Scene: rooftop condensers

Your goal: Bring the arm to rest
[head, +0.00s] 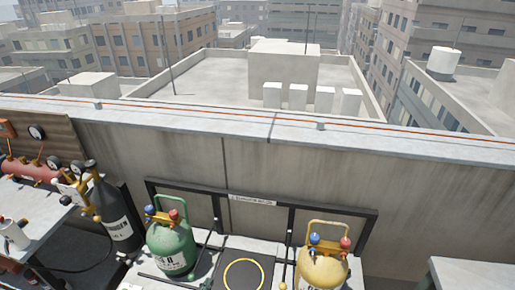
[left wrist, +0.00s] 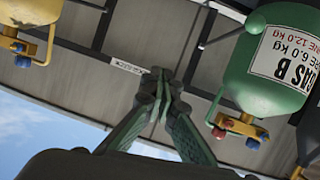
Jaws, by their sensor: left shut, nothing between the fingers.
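My left gripper (left wrist: 160,78) shows in the left wrist view with its dark green fingers together and nothing between them. That view is upside down. A green gas cylinder (left wrist: 275,62) is at the right of it and a yellow cylinder (left wrist: 28,12) at the upper left, both apart from the fingers. In the head view the green cylinder (head: 172,248) and the yellow cylinder (head: 320,270) stand upright on either side of a dark pad with a yellow ring (head: 243,274). I cannot make out either gripper in the head view.
A dark grey cylinder (head: 113,213) stands at the left beside a table (head: 45,220) and a gauge manifold. A concrete parapet (head: 420,190) runs behind the cylinders. A pale surface (head: 470,275) is at the lower right. Floor between it and the yellow cylinder looks free.

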